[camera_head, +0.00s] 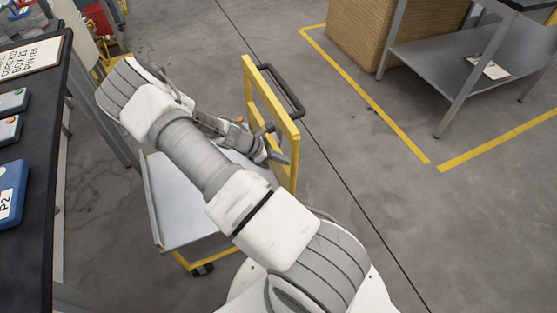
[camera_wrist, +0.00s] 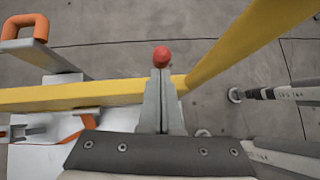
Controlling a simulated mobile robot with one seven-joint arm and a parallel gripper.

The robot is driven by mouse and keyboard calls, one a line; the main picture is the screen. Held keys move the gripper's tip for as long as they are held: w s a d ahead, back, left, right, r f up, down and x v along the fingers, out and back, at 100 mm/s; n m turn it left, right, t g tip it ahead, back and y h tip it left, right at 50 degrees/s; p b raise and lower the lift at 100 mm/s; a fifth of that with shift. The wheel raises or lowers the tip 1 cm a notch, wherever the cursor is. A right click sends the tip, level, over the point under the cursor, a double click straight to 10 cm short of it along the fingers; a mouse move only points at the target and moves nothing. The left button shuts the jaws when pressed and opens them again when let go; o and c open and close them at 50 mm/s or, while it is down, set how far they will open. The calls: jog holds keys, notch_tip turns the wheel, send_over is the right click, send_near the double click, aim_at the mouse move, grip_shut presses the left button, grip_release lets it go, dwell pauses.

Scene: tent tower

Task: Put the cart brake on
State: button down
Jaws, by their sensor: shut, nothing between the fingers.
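The cart has a grey deck (camera_head: 180,205) and a yellow upright frame (camera_head: 291,165) with a dark push handle (camera_head: 285,90). My gripper (camera_head: 280,157) is at the inner side of this frame, partly hidden by my arm. In the wrist view my gripper (camera_wrist: 160,73) is shut and empty, close to a yellow frame bar (camera_wrist: 70,95). A red knob (camera_wrist: 161,56) shows just beyond the fingertips; I cannot tell whether they touch it. An orange loop (camera_wrist: 25,28) on a grey bar stands at upper left. I cannot tell which part is the brake.
A black-topped bench (camera_head: 62,130) with a blue case (camera_head: 10,192) stands on the left. A grey shelf table (camera_head: 450,60) and a wooden crate (camera_head: 365,30) stand at upper right behind yellow floor lines. The floor right of the cart is clear.

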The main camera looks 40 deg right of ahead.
jog(key=shift+s+d+r+p, duration=0.1)
jog(key=shift+d+r+p, duration=0.05)
jog(key=shift+d, duration=0.3)
jog(key=shift+s+d+r+p, duration=0.1)
jog(key=shift+d+p, duration=0.05)
jog(key=shift+d, duration=0.25)
jog(key=p+v, duration=0.3)
jog(key=v, duration=1)
jog(key=shift+w+a+f, duration=0.25)
jog(key=shift+a+f, duration=0.1)
jog(key=shift+a, duration=0.05)
